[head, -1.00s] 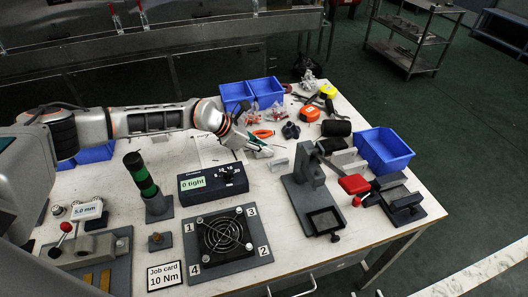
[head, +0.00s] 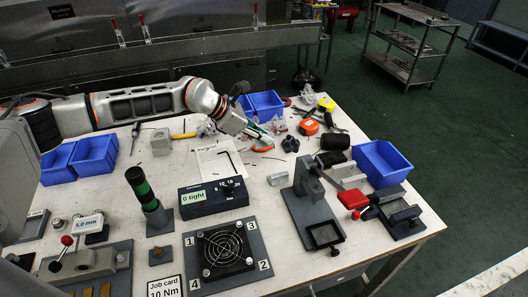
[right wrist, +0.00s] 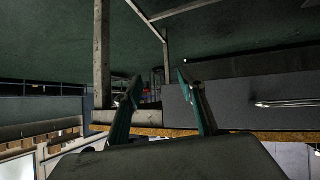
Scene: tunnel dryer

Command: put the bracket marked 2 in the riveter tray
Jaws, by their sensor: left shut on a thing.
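My left gripper (head: 262,133) is shut on a small light grey piece, mostly hidden at its fingertips, above the back middle of the table. I cannot read a mark on it or tell whether it is the bracket marked 2. A light grey bracket (head: 278,178) stands on the table in front of this gripper, apart from it. The riveter (head: 308,182), a tall grey stand, is to the right, and its dark square tray (head: 326,234) is at the front and looks empty. My right gripper (right wrist: 158,78) shows only in the right wrist view, its two fingers apart with nothing between.
A torque controller (head: 213,196) reading "0 tight" and a fan (head: 224,248) on a numbered plate stand in front. Pliers, tape and more bins crowd the back.

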